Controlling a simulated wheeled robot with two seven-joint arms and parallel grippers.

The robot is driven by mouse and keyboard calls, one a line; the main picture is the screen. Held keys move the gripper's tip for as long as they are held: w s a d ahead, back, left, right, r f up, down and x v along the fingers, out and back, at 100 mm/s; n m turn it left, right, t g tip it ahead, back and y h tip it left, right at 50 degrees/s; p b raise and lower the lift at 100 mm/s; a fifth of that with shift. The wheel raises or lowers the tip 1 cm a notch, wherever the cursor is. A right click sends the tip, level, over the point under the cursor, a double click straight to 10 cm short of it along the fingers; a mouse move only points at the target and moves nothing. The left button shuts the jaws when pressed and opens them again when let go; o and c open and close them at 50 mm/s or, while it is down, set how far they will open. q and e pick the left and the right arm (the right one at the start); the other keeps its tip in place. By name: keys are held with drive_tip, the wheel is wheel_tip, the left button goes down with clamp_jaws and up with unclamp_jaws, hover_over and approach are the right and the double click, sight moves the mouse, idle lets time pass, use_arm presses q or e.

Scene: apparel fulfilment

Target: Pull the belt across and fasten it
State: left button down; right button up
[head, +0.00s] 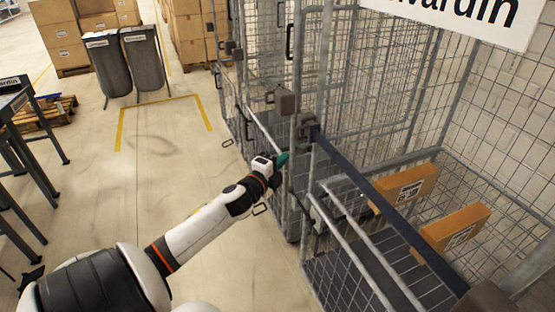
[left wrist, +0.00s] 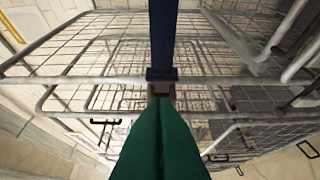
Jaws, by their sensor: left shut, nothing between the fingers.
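The dark navy belt (head: 375,190) runs straight across the front of the right-hand roll cage (head: 345,225). Its far end meets a brownish block (head: 306,124) on the cage post; I cannot tell whether it is latched. In the left wrist view the belt (left wrist: 163,38) comes down to a dark end piece (left wrist: 160,75) just beyond the fingertips. My left gripper (head: 282,159) has green fingers, which are together and empty in the left wrist view (left wrist: 160,105). It is just left of and below the belt's far end, apart from it. My right gripper is not in view.
Two cardboard boxes, one farther back (head: 408,188) and one nearer (head: 456,226), lie in the cage behind the belt. More mesh cages stand behind. A dark table (head: 22,105) is at the left. The floor (head: 150,180) between is clear.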

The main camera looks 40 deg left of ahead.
use_arm(q)
drive_tip(key=shift+s+d+f, duration=0.1)
drive_tip(key=shift+s, duration=0.75)
drive_tip(key=s+d+f+n+g, duration=0.1)
drive_tip(key=s+f+n+g, duration=0.3)
drive_tip(key=f, duration=0.9)
drive_tip(key=s+d+f+n+g, duration=0.15)
drive_tip(key=s+f, duration=0.35)
drive_tip(key=f, duration=0.7)
drive_tip(key=s+d+f+n+g, duration=0.25)
drive_tip(key=s+f, duration=0.25)
drive_tip(key=f, duration=0.8)
drive_tip(key=s+d+f+n+g+h, duration=0.1)
drive_tip(key=s+d+f+g, duration=0.2)
drive_tip(key=s+d+f, duration=0.3)
drive_tip(key=s+d+f+n+g+h, duration=0.1)
drive_tip(key=s+d+f, duration=0.5)
drive_tip(key=s, duration=0.8)
drive_tip(key=s+d+f+n+g+h, duration=0.1)
drive_tip(key=s+d+f+n+g, duration=0.2)
drive_tip(key=s+d+f, duration=0.3)
drive_tip(key=s+f+g, duration=0.1)
drive_tip(key=s, duration=0.3)
drive_tip(key=shift+d+f+g+b, duration=0.2)
drive_tip(key=shift+d+g+b, duration=0.1)
drive_tip(key=shift+d+b, duration=0.1)
